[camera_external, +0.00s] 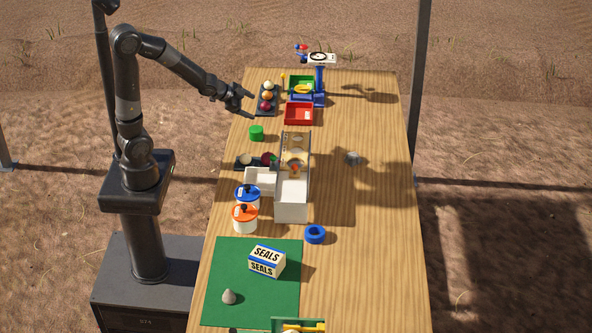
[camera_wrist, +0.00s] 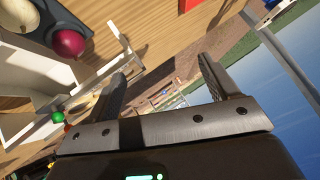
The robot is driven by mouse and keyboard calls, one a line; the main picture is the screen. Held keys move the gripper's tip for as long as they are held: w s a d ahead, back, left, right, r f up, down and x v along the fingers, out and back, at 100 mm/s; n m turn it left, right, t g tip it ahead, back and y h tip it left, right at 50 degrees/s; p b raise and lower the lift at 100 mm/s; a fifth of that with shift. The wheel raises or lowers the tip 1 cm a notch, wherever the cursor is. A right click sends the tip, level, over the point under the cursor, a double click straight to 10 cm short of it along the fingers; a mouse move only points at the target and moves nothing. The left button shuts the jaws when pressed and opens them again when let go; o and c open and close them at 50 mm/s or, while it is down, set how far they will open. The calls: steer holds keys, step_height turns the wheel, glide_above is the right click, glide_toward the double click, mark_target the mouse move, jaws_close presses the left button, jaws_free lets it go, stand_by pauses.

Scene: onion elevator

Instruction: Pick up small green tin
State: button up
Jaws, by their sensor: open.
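The small green tin (camera_external: 257,133) stands upright on the wooden table near its left edge, a little below the black tray of onions in the external view. My gripper (camera_external: 248,106) hangs at the table's left edge beside that tray, up and slightly left of the tin in the picture and apart from it. In the wrist view its two fingers (camera_wrist: 162,78) are spread with nothing between them. I cannot make out the tin for certain in the wrist view.
The black onion tray (camera_external: 267,103) and red bin (camera_external: 299,114) lie above the tin. A dark tray (camera_external: 243,163) and the white-walled elevator (camera_external: 291,207) are below it. Blue-lidded (camera_external: 247,197) and orange-lidded (camera_external: 245,218) jars stand farther down. The table's right side (camera_external: 385,220) is mostly clear.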

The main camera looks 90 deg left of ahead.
steer(key=t+h, duration=0.1)
glide_above(252, 129)
steer(key=d, duration=0.3)
step_height(252, 129, down, 7)
steer(key=a+f, duration=0.1)
steer(key=s+a+f+t+h, duration=0.1)
steer(key=f, duration=0.1)
steer(key=s+a+f+m+t, duration=0.1)
steer(key=f, duration=0.1)
steer(key=shift+s+f+h, duration=0.25)
steer(key=shift+h, duration=0.15)
steer(key=s+f+t, duration=0.1)
steer(key=s+f+h, duration=0.1)
steer(key=s+f+t, duration=0.1)
steer(key=s, duration=0.1)
steer(key=shift+a+f+n+t, duration=0.25)
steer(key=shift+f+n+t, duration=0.05)
steer(key=shift+f, duration=0.05)
steer(key=s+t, duration=0.1)
steer(key=s+f+n+t, duration=0.1)
steer(key=s, duration=0.1)
steer(key=shift+s+d+h, duration=0.15)
steer(key=shift+s+h, duration=0.15)
steer(key=shift+t, duration=0.4)
steer(key=w, duration=1)
steer(key=shift+w+f, duration=0.1)
steer(key=shift+f, duration=0.3)
steer(key=c, duration=1.1)
steer(key=shift+r, duration=0.1)
